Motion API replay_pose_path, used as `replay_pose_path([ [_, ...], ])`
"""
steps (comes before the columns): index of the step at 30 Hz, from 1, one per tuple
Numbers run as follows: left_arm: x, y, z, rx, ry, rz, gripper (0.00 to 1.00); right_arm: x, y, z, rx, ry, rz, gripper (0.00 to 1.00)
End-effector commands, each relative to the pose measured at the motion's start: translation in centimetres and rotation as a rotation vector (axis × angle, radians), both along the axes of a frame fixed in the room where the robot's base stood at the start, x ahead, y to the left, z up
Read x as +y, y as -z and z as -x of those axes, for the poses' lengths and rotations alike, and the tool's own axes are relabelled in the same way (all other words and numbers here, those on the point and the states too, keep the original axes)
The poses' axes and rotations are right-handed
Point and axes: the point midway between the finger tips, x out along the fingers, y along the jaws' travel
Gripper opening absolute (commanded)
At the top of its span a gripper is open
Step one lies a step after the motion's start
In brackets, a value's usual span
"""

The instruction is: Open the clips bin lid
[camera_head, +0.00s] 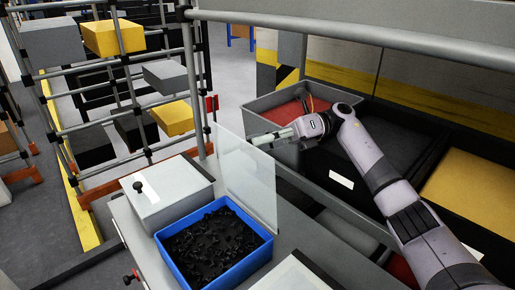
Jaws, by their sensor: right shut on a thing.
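The clips bin is an open-topped blue bin (262,254) filled with black clips (210,245), on the grey worktop at the bottom centre. A clear lid panel (247,185) stands upright along its far side, so the clips are uncovered. My right gripper (264,141) reaches in from the right with its fingers at the lid's upper edge. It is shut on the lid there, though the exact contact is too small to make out. My left gripper is out of view.
A grey box with a black knob (165,192) stands left of the blue bin. Behind the worktop is a row of containers, including a grey bin with red contents (262,102) and a yellow one (470,190). A rail (350,32) crosses above. A rack with grey and yellow boxes (114,37) stands left.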

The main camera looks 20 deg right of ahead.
Motion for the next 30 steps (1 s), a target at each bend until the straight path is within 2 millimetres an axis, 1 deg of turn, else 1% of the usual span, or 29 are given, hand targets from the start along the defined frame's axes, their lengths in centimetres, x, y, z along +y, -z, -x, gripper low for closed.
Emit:
replay_pose_path([
  [1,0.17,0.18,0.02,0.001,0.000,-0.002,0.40,0.06,1.23,0.03,0.018,-0.003,0.016,0.00],
  [11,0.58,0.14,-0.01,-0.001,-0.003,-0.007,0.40,0.07,1.15,0.05,0.017,-0.005,0.015,0.00],
  [12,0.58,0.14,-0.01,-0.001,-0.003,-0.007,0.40,0.07,1.15,0.05,0.017,-0.005,0.015,0.23],
  [18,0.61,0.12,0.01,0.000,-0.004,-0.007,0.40,0.07,0.95,0.02,0.014,-0.003,0.013,0.36],
  [21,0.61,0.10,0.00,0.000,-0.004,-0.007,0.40,0.06,0.79,0.01,0.012,-0.002,0.010,0.42],
  [30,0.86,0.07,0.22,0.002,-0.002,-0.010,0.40,-0.09,0.47,-0.03,0.008,-0.001,0.006,0.42],
])
